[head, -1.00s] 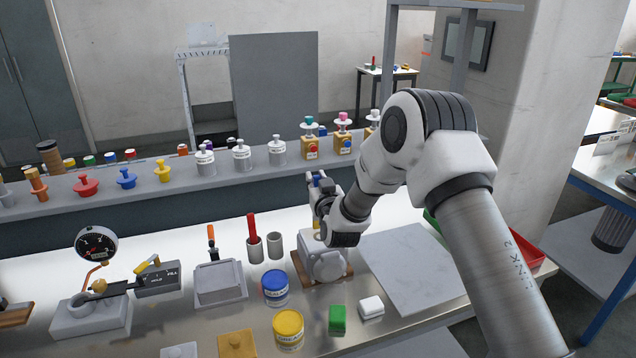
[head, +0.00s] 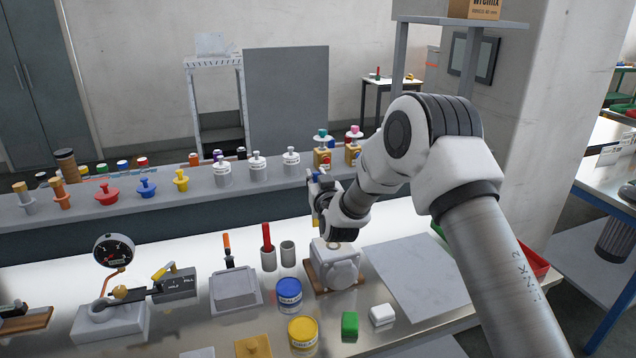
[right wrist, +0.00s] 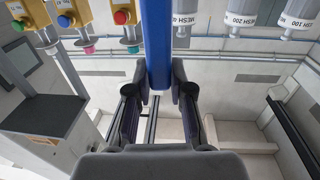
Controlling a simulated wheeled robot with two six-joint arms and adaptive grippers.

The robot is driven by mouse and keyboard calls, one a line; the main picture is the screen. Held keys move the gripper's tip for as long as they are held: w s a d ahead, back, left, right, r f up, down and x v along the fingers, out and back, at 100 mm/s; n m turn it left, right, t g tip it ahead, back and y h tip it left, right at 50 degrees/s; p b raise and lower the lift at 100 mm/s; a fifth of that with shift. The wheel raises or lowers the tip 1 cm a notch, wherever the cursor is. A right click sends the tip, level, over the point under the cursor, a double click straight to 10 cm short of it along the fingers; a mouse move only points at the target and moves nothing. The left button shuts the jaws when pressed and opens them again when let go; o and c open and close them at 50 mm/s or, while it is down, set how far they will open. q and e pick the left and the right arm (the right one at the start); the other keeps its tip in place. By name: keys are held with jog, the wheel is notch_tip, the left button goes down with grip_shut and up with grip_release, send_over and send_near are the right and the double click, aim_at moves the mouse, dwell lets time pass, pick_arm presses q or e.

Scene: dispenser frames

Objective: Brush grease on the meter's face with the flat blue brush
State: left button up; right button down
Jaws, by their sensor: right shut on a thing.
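My right gripper (head: 324,198) is shut on the blue brush, whose handle (right wrist: 158,45) stands between the fingers in the right wrist view. In the head view only a bit of blue shows at the gripper, and the bristles are hard to make out. The gripper is in the air above and behind a pale grey housing with a round front (head: 342,274) on a brown board, which may be the meter. A yellow grease can (head: 303,334) stands in front of it, near the table's front edge. My left gripper is out of view.
A blue can (head: 289,293) stands left of the housing. Two grey cups (head: 288,254), one with a red handle, stand behind it. A dial gauge (head: 114,250) on a grey base is far left. Green (head: 349,324) and white blocks lie at front right. A pale sheet (head: 420,275) lies bare on the right.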

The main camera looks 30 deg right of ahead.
jog(key=shift+r, duration=0.55)
jog(key=shift+d+r+p, duration=0.15)
jog(key=shift+r+p, duration=0.15)
jog(key=shift+r, duration=0.05)
